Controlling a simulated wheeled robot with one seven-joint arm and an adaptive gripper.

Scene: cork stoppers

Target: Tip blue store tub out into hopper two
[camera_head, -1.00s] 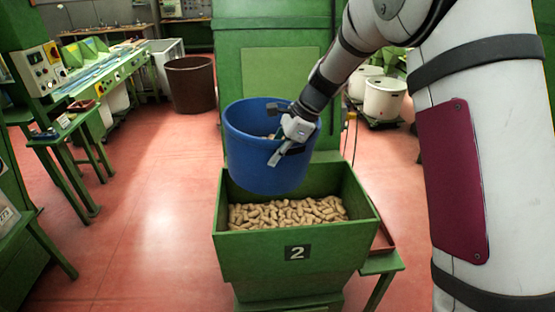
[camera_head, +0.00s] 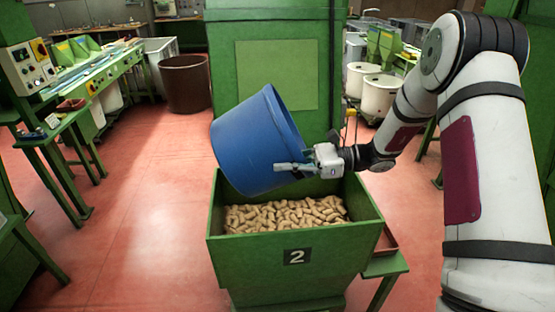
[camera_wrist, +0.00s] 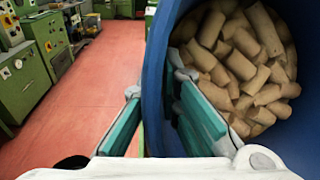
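The blue store tub (camera_head: 245,140) hangs above hopper two, the green bin (camera_head: 235,265) marked "2". The tub is tilted, its mouth turned toward the right, its base to the left. My gripper (camera_head: 288,168) is shut on the tub's wall near the rim, coming from the right. In the wrist view the tub's wall (camera_wrist: 154,90) stands between my two fingers (camera_wrist: 160,118). Corks (camera_wrist: 245,65) are still inside the tub in that view. A layer of corks (camera_head: 285,214) lies in the hopper. No corks are seen falling.
A green machine housing (camera_head: 275,75) stands right behind the hopper. A brown bin (camera_head: 187,84) and a green control bench (camera_head: 85,85) are at the left. White tubs (camera_head: 380,94) stand at the back right. The red floor (camera_head: 140,200) left of the hopper is clear.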

